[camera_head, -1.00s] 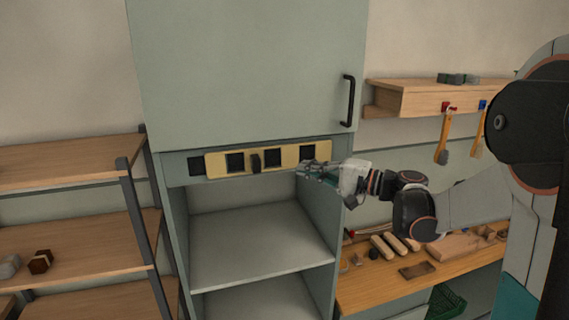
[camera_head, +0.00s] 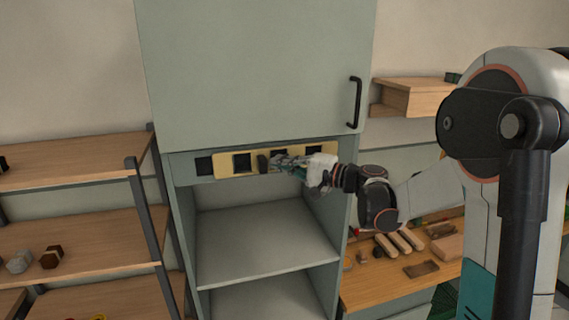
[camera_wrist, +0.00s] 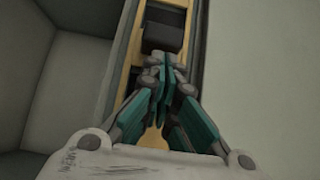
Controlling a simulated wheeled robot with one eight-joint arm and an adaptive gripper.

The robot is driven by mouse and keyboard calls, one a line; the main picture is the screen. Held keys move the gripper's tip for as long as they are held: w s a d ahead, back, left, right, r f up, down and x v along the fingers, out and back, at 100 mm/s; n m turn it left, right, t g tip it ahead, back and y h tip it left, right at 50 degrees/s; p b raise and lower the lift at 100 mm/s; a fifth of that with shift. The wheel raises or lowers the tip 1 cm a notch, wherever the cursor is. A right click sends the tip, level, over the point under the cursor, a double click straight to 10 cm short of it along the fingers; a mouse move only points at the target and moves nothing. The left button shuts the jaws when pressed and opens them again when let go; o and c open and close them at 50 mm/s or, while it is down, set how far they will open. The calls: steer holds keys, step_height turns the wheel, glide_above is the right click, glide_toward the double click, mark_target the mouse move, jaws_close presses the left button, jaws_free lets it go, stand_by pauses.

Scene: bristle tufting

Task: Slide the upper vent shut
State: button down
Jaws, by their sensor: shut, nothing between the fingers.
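The upper vent is a yellow slide plate (camera_head: 225,165) in a grey-green strip under the cabinet's closed upper door. Dark square openings show through the plate, and another dark opening (camera_head: 204,166) lies uncovered at the strip's left end. A black knob (camera_head: 262,164) stands out from the plate; it also shows at the top of the wrist view (camera_wrist: 163,33). My gripper (camera_head: 274,162) is shut and empty, just right of the knob. In the wrist view its closed fingertips (camera_wrist: 165,62) point at the knob's near side; I cannot tell whether they touch. The gripper hides part of the plate's right half.
Below the vent is an open cabinet bay with a grey shelf (camera_head: 262,240). A black door handle (camera_head: 355,102) sticks out above right. A wooden rack (camera_head: 80,235) stands left; a workbench (camera_head: 375,285) with wooden pieces is at the right.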

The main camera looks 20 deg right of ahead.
mark_target(264, 166)
steer(key=a+b, duration=0.2)
steer(key=a, duration=0.3)
steer(key=shift+a, duration=0.35)
steer(key=shift+d, duration=0.15)
